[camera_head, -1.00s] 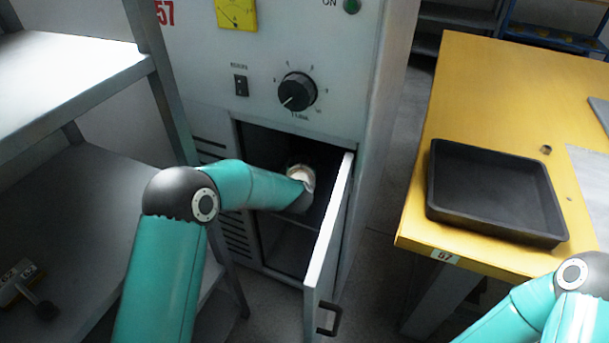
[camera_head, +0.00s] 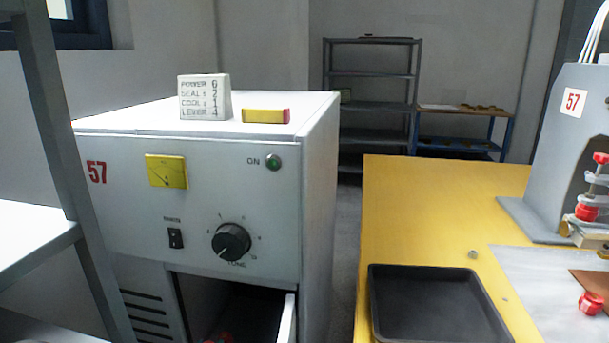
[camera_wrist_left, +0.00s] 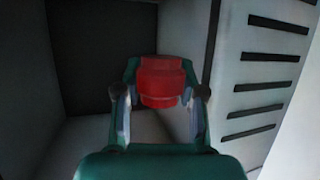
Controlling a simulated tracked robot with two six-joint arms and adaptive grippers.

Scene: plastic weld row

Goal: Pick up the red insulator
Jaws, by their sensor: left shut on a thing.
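The red insulator (camera_wrist_left: 161,80), a short stepped red cylinder, is between the fingers of my left gripper (camera_wrist_left: 160,98) in the left wrist view. The fingers are shut on its sides. The gripper is inside the grey cabinet compartment, with a dark inner wall behind it. In the head view a small red part (camera_head: 222,338) shows low in the open compartment (camera_head: 235,308), cut by the bottom edge. My right gripper is not in view.
The cabinet door (camera_head: 287,322) stands open on the right of the compartment. A shelf frame (camera_head: 75,170) is close on the left. A black tray (camera_head: 374,315) lies on the yellow table (camera_head: 410,210). A grey press (camera_head: 555,150) with red parts stands at the right.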

